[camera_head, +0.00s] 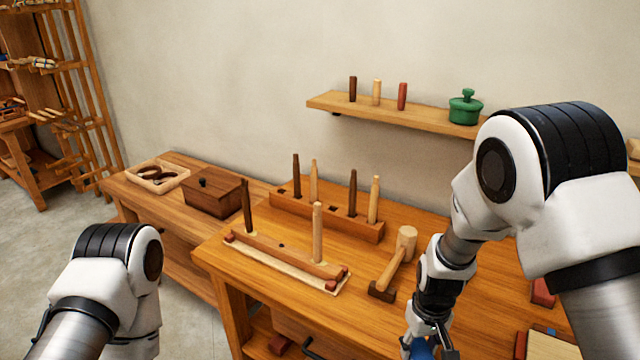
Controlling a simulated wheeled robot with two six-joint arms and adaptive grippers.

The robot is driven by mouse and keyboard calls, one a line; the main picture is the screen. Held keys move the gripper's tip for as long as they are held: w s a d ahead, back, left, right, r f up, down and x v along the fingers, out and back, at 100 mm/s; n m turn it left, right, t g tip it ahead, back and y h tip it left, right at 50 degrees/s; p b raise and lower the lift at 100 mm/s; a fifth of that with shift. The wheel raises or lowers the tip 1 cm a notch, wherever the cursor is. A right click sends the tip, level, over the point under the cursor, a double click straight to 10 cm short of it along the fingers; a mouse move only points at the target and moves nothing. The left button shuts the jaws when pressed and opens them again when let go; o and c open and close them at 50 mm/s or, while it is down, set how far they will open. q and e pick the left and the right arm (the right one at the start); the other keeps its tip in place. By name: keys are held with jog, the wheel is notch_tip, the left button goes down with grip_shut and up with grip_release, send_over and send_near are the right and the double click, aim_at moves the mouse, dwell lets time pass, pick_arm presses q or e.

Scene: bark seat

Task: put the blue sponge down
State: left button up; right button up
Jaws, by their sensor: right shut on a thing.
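The blue sponge (421,349) shows only in part, at the bottom edge of the view. My right gripper (427,351) points down and is shut on it, near the front of the wooden workbench (370,328). The fingers hide part of the sponge, and the frame edge cuts off the rest. I cannot tell whether its underside touches the bench. My left arm shows at the lower left, but its gripper is out of view.
A wooden mallet (396,264) lies just left of my right gripper. A rail with two upright pegs (285,253) and a peg block (330,215) stand farther left and back. A red block (542,293) lies to the right. Bare bench shows between the rail and gripper.

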jog(key=shift+s+m, duration=0.15)
jog(key=shift+m, duration=0.75)
